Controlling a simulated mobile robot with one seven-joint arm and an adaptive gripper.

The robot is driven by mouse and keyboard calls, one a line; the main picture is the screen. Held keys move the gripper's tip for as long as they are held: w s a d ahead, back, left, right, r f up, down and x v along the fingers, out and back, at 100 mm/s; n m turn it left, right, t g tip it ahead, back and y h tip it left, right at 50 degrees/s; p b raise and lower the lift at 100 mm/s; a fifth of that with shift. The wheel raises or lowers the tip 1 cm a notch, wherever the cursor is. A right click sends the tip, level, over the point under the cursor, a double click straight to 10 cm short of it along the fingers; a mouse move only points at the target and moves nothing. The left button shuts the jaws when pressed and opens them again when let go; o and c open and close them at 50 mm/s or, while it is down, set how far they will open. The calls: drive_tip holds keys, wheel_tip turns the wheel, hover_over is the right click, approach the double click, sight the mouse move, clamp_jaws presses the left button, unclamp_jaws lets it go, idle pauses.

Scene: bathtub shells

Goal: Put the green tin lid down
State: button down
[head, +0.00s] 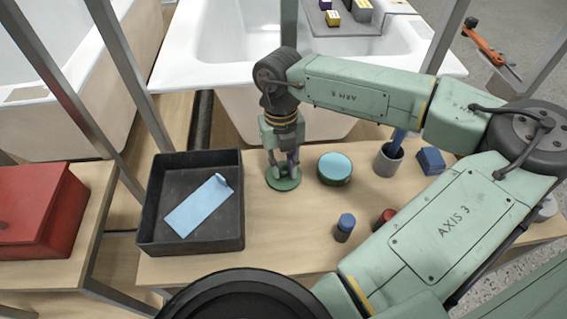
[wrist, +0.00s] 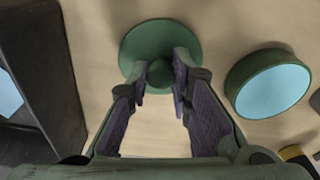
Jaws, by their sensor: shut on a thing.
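The green tin lid (head: 283,183) is a round dark green disc with a knob, at the wooden table's surface between the black tray and the green tin. My gripper (head: 287,172) points down over the lid and is shut on its knob. In the wrist view the lid (wrist: 160,42) lies beyond the fingertips (wrist: 160,78), with its knob between them. I cannot tell for sure whether the lid touches the table. The green tin (head: 334,169) stands to the right of the lid, with a light blue top face; it also shows in the wrist view (wrist: 268,84).
The black tray (head: 241,215) at left holds a light blue flat piece (head: 200,207). A grey cup (head: 388,160), a blue block (head: 431,161), a blue-topped small jar (head: 344,228) and a red one (head: 384,220) stand to the right. A red box (head: 38,210) sits far left. Bare wood lies in front of the lid.

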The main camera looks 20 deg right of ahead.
drive_tip(key=shift+f+b, duration=0.2)
drive_tip(key=shift+b, duration=0.1)
drive_tip(key=c, duration=1.4)
unclamp_jaws()
drive_tip(key=shift+r, duration=0.1)
drive_tip(key=shift+c, duration=0.2)
drive_tip(key=shift+r, duration=0.1)
drive_tip(key=shift+r+p, duration=0.2)
drive_tip(key=shift+p, duration=0.25)
wheel_tip(320, 180, up, 12)
drive_tip(key=w+b, duration=0.1)
drive_tip(key=b, duration=0.1)
drive_tip(key=shift+w+f, duration=0.2)
drive_tip(key=shift+w, duration=0.05)
drive_tip(key=shift+d+r, duration=0.1)
